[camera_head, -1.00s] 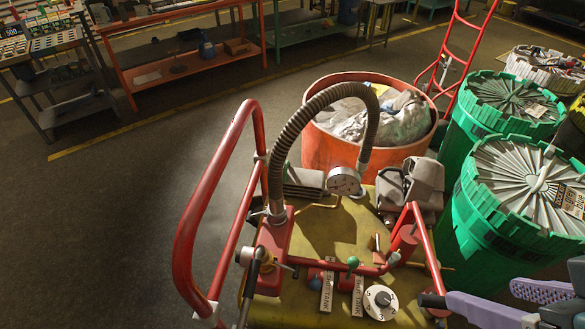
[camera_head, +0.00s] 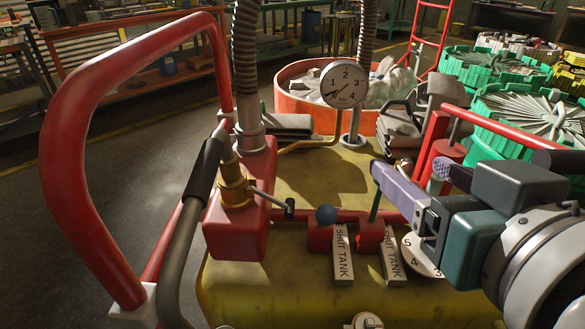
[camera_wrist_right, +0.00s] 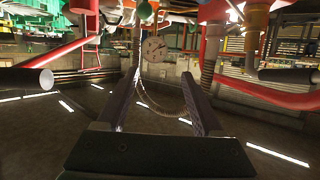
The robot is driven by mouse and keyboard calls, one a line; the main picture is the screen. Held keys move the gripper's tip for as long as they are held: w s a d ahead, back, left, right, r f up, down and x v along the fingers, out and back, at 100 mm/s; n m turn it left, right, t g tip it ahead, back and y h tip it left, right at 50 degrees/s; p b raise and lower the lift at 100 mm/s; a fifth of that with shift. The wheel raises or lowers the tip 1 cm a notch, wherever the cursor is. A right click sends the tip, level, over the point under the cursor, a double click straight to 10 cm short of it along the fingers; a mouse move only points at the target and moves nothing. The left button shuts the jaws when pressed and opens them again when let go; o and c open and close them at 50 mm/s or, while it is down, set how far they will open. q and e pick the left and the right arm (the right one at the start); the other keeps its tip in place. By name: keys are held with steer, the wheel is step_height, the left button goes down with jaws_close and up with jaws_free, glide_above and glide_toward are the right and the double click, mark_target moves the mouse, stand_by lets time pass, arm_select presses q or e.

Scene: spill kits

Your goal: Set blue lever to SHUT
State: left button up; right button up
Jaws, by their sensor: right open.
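The blue lever shows as a blue ball knob (camera_head: 326,214) above a red valve block on the yellow tank top. Its rod is mostly hidden behind the knob, so I cannot tell its exact setting. Below it is a white label plate (camera_head: 343,256) reading SHUT and TANK. To its right is a green lever (camera_head: 375,204) with a similar plate (camera_head: 392,257); my right gripper hides its top. My right gripper (camera_head: 408,168) is open and empty, right of the blue knob and apart from it. In the right wrist view a green knob (camera_wrist_right: 144,11) shows beyond the fingers. My left gripper is not in view.
A red tube handle (camera_head: 70,150) rises at left. A dark-gripped pump handle (camera_head: 205,165) and brass fitting stand left of the valves. A gauge (camera_head: 344,84), a hose and a dial (camera_head: 421,258) are close by. A red rail (camera_head: 515,125) lies behind my right arm.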

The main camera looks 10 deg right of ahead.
mark_target(330, 223)
steer(key=a+f+t+b, duration=0.1)
steer(key=f+b, duration=0.3)
steer(key=b, duration=0.1)
steer(key=w+a+f+t+y+b, duration=0.1)
steer(key=a+f+b, duration=0.1)
steer(key=f+b, duration=0.3)
steer(key=w+a+f+n+t+y+b, duration=0.1)
steer(key=a+f+b, duration=0.1)
steer(key=f+b, duration=0.2)
steer(key=shift+f+b, duration=0.25)
steer(key=shift+b, duration=0.35)
steer(key=shift+t, duration=0.3)
steer(key=w+a+b, duration=0.1)
steer(key=w, duration=0.9)
steer(key=shift+a+y, duration=0.15)
steer(key=shift+y, duration=0.25)
steer(key=shift+s+r, duration=0.1)
jaws_close()
